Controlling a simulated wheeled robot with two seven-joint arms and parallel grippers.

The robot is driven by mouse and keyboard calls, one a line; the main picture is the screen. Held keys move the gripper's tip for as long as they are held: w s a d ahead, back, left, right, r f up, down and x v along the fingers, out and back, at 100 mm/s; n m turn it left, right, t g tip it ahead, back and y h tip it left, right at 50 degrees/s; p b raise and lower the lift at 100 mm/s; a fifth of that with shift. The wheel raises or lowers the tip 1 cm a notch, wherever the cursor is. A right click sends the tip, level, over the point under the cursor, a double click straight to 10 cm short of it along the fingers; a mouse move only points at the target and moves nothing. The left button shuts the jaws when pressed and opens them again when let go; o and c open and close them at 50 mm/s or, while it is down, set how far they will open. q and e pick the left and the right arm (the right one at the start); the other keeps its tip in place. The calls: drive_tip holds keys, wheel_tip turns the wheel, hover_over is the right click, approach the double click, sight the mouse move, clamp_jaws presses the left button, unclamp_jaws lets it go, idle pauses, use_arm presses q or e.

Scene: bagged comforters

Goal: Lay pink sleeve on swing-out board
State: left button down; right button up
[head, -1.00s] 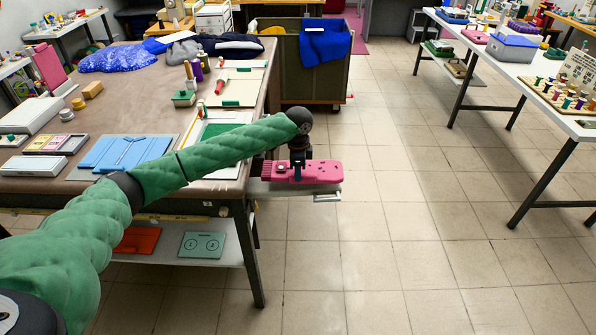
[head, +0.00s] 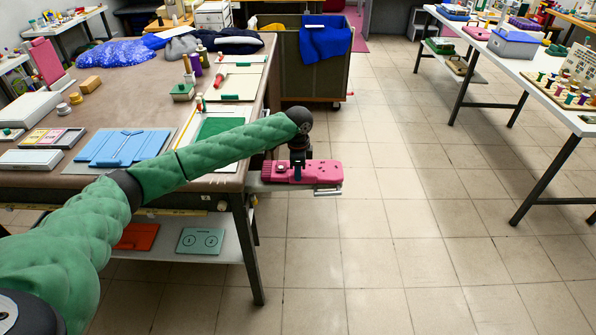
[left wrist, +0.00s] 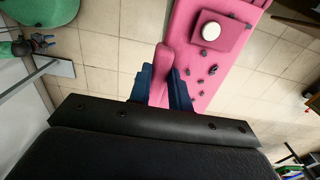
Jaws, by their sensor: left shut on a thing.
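The pink sleeve (head: 318,173) is a long flat piece with dark studs, just off the table's right front corner in the head view. In the left wrist view the sleeve (left wrist: 205,70) runs up to the right and carries a raised pink block with a white disc. My left gripper (head: 297,174) is above it, its blue fingers (left wrist: 164,88) shut on a narrow pink tab of the sleeve. The grey swing-out board (head: 328,191) sticks out from the table corner, mostly hidden beneath the sleeve. I cannot tell whether they touch. My right gripper is not in view.
The brown-topped table (head: 135,60) holds a blue folding board (head: 124,147), a green-centred tray and cloth heaps. A bin with blue cloth (head: 325,38) stands behind. White tables (head: 505,62) are at the right. The tiled floor between is clear.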

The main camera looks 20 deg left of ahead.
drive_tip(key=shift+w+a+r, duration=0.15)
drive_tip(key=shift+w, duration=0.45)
use_arm(q)
drive_tip(key=shift+f, duration=0.2)
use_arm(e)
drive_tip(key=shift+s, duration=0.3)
use_arm(q)
drive_tip(key=shift+f, duration=0.35)
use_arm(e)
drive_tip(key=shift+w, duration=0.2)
use_arm(q)
drive_tip(key=c, duration=1.2)
unclamp_jaws()
drive_tip(key=shift+o, duration=0.4)
drive_tip(key=o, duration=0.5)
drive_tip(key=shift+o, duration=0.2)
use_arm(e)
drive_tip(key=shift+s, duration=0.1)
